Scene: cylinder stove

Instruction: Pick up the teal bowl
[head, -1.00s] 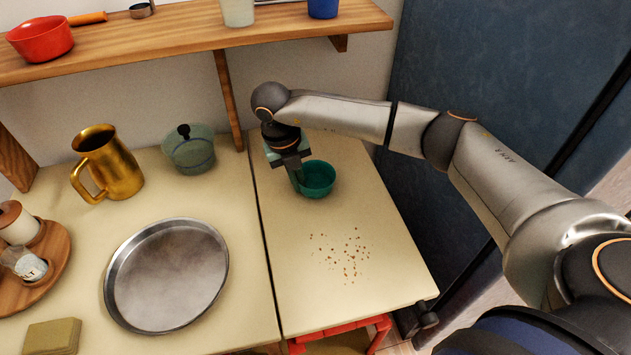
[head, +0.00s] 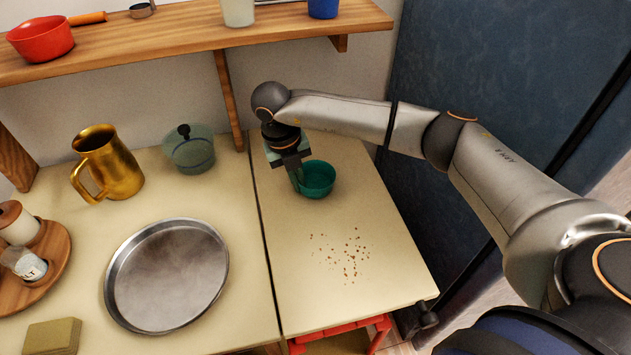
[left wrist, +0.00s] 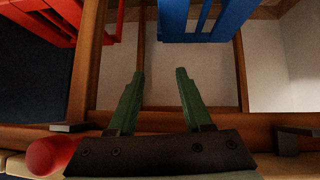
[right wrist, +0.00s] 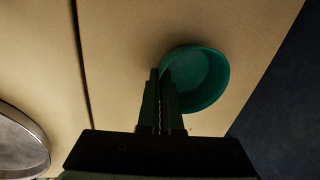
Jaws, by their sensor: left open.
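The teal bowl (head: 318,178) is upright at the back of the right counter section. It also shows in the right wrist view (right wrist: 204,78). My right gripper (head: 298,186) points down at the bowl's left side. In the right wrist view its two fingers (right wrist: 160,75) are close together at the bowl's left rim, with the thin wall between them. Whether the bowl touches the counter is hard to tell. My left gripper (left wrist: 158,75) is open and empty in the left wrist view, and it is out of the head view.
Brown crumbs (head: 345,256) lie in front of the bowl. A round metal pan (head: 168,275), gold pitcher (head: 112,170) and glass container (head: 188,150) stand left. A wooden shelf (head: 180,30) hangs above. Red and blue frames (left wrist: 195,20) show near my left gripper.

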